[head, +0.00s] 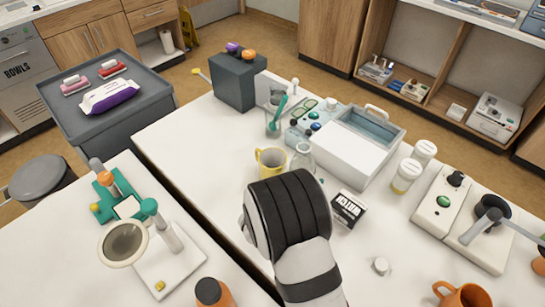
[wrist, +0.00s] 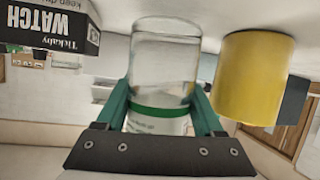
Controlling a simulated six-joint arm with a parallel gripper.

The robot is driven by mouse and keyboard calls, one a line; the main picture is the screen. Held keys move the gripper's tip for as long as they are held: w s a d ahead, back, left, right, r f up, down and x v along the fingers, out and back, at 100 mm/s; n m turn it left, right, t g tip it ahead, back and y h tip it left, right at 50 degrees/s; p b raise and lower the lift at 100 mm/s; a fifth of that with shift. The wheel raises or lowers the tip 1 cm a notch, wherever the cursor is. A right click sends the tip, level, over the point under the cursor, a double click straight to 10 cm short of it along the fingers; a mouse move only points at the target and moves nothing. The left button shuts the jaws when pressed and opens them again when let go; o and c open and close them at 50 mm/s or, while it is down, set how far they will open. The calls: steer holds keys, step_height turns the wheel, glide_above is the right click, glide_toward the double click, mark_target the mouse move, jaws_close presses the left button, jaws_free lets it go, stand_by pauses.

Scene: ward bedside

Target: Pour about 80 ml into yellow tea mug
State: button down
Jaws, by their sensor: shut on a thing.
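The yellow tea mug (head: 270,163) stands on the white table, with its open top in view; I cannot see what is inside. My gripper (wrist: 160,95) has green fingers shut around a clear glass bottle (wrist: 165,60) with a green-banded white label. The bottle looks upright, and the wrist view is upside down. The bottle's top shows in the head view (head: 303,157), just right of the mug. The mug fills the right side of the wrist view (wrist: 252,78), apart from the bottle.
A black-and-white box (head: 347,208) lies right of my wrist. A white device with a bluish bin (head: 368,128) and a teal-handled item in a cup (head: 275,120) stand behind. White-capped jars (head: 407,175) are at right. A gap separates the table from the left one.

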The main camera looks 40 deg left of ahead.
steer(key=shift+s+d+r+n+h, duration=0.1)
steer(key=shift+d+n+h, duration=0.6)
steer(key=shift+n+h, duration=0.25)
steer(key=r, duration=0.2)
steer(key=r+n, duration=0.1)
steer(key=shift+d+h, duration=0.3)
steer(key=shift+h, duration=0.05)
steer(key=shift+d+n+h, duration=0.15)
steer(key=shift+n+h, duration=0.35)
steer(key=shift+n, duration=0.05)
steer(key=d+n+h, duration=0.1)
steer(key=n, duration=0.1)
steer(key=d+r+n+h, duration=0.1)
steer(key=n+h, duration=0.1)
steer(key=d+n+h, duration=0.1)
steer(key=d+n, duration=0.1)
steer(key=shift+s+r+h, duration=0.2)
steer(key=shift+r+h, duration=0.2)
steer(key=shift+r+n+t+h, duration=0.3)
steer(key=shift+n+h, duration=0.1)
steer(key=shift+n, duration=0.2)
steer(key=shift+d+r, duration=0.15)
steer(key=shift+d, duration=0.25)
